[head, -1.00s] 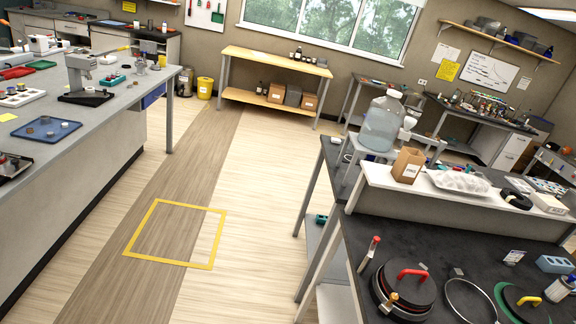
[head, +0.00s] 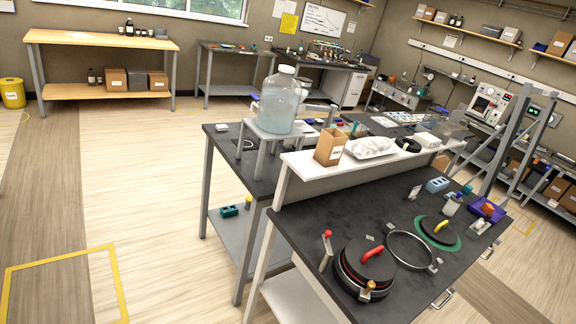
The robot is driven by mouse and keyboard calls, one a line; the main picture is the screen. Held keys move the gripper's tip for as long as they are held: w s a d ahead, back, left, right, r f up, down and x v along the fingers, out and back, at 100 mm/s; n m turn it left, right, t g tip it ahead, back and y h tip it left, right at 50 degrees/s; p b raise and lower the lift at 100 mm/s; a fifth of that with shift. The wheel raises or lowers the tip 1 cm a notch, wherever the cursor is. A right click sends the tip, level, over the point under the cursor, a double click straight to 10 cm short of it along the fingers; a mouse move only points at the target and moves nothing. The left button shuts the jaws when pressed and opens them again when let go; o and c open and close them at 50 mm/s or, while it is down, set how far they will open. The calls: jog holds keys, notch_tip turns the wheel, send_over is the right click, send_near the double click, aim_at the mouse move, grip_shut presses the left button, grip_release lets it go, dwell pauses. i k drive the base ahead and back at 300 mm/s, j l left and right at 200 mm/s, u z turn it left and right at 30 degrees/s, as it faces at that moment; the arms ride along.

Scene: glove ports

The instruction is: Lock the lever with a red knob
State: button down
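A lever with a red knob (head: 327,234) stands on the dark bench top (head: 300,215), at the left of a round black port (head: 365,268). The port has a red handle (head: 372,252) on its lid and a brass-coloured fitting (head: 368,288) at its front. The lever looks roughly upright; I cannot tell its lock state. A bare metal ring (head: 410,250) lies beside the port, and a second black lid with a yellow handle (head: 440,227) sits on a green ring further right. My gripper does not show in this view.
A raised white shelf (head: 300,165) holding a cardboard box (head: 330,147) and a white tray runs behind the ports. A large water jug (head: 279,102) stands behind it on a small stand. The floor (head: 165,210) left of the bench is clear.

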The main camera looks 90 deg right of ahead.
aim_at(329, 251)
jog(key=i+l+z, duration=0.2)
jog(key=z, duration=0.3)
jog(key=i+z, duration=0.25)
jog(key=z, duration=0.25)
jog(key=i+z, duration=0.3)
jog(key=z, duration=0.15)
jog(key=i+z, duration=0.25)
jog(key=z, duration=0.25)
jog(key=i+z, duration=0.3)
jog(key=i, duration=0.1)
